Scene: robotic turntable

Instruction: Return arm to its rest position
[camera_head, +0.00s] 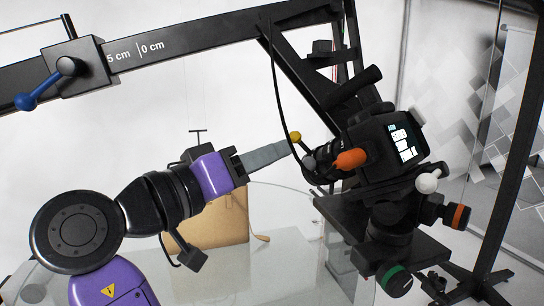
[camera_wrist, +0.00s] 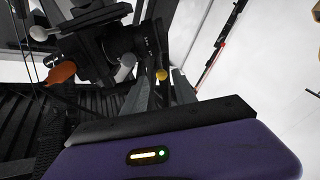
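My arm is purple and black and reaches from the lower left. My gripper (camera_head: 287,150) points right, with its grey fingertips close to a small yellow knob (camera_head: 295,136) on the camera rig. In the wrist view my gripper (camera_wrist: 161,84) shows two grey fingers spread apart, with the yellow knob (camera_wrist: 161,75) seen between their tips. Nothing is clearly held. I cannot tell whether a finger touches the knob.
A black camera (camera_head: 385,145) with an orange knob (camera_head: 350,159) sits on a mount to the right. A black beam (camera_head: 190,37) with a blue-handled clamp (camera_head: 45,93) crosses above my arm.

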